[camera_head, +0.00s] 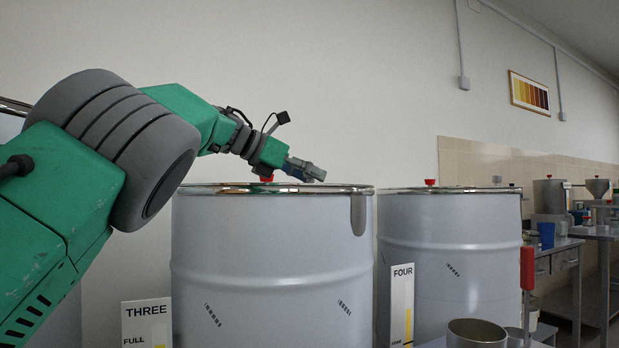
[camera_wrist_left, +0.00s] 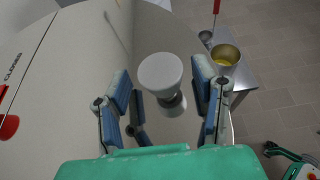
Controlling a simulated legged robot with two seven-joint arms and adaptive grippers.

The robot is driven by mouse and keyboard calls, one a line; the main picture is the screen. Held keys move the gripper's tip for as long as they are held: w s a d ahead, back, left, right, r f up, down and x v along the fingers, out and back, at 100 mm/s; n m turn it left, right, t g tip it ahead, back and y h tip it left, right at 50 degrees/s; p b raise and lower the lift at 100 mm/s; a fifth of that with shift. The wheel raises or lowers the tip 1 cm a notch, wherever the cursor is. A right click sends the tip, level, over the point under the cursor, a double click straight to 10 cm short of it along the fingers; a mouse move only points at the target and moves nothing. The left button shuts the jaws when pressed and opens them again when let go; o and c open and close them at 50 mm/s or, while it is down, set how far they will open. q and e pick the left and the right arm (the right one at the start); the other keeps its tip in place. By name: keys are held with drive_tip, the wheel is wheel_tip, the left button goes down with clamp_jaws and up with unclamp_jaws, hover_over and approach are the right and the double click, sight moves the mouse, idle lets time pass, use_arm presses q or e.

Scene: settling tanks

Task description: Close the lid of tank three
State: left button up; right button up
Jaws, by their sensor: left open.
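Tank three (camera_head: 272,265) is a pale grey drum with a shiny metal rim, marked by the THREE sign (camera_head: 147,322). A red piece (camera_head: 267,178) shows at its top. My left gripper (camera_head: 311,171) is over the tank top. In the left wrist view its open fingers (camera_wrist_left: 161,84) stand on either side of a pale round knob (camera_wrist_left: 160,72), with no clear contact. The knob is over a shiny lid surface (camera_wrist_left: 80,100). The CLOSED lettering (camera_wrist_left: 12,67) and a red piece (camera_wrist_left: 8,127) are at the left. The lid's exact position cannot be told.
Tank four (camera_head: 450,260) stands close on the right with its FOUR sign (camera_head: 402,300). A metal pot (camera_head: 476,333) is at the front right; benches with equipment (camera_head: 570,250) are farther right. The wall is behind the tanks.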

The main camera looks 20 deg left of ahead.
use_arm(q)
drive_tip(key=v, duration=1.2)
drive_tip(key=shift+a+f, duration=0.15)
